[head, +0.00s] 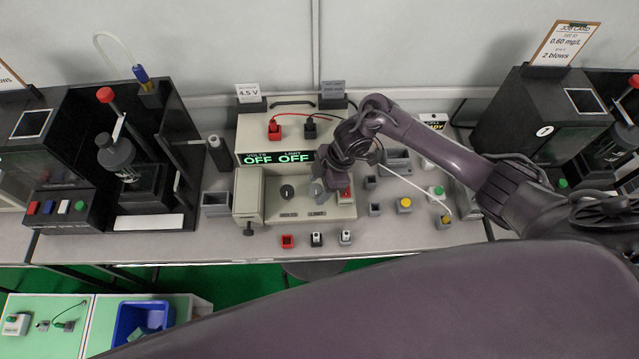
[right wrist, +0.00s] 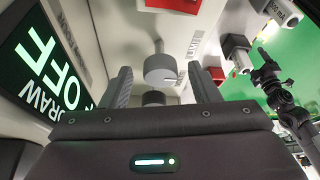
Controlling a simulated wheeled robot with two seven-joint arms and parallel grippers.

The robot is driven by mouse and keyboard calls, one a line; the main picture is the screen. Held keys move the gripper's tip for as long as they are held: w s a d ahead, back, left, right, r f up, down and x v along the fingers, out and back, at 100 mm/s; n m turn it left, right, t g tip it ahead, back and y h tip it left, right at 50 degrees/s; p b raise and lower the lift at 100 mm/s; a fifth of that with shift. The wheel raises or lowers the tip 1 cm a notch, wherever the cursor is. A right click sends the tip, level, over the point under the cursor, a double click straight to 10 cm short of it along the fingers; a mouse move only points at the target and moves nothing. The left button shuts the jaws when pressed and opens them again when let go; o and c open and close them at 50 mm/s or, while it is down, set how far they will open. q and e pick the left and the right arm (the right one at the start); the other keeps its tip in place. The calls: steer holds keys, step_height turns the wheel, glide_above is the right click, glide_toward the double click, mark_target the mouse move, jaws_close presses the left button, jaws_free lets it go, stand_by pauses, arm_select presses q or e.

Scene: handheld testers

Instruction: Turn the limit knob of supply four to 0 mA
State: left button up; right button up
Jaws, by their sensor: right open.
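The supply (head: 245,195) stands on the bench with a lit display (head: 277,158) reading OFF under both headings. Two round knobs sit on its lower deck: the left one (head: 287,191) is dark and the right one, the limit knob (head: 317,190), is grey and partly covered by my right gripper (head: 328,186). In the right wrist view the grey knob (right wrist: 160,69) lies between the two open fingers of my right gripper (right wrist: 163,88), with a gap on each side. The dark knob (right wrist: 153,98) shows below it. Its setting is too small to read.
A red switch (head: 345,193) sits right of the knobs. A 4.5 V card (head: 248,92) and a dark card (head: 333,88) stand on top. Several small blocks (head: 287,241) lie in front.

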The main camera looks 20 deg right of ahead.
steer(key=b+v, duration=0.1)
steer(key=v, duration=0.6)
steer(key=shift+d+r, duration=0.2)
steer(key=shift+r, duration=0.15)
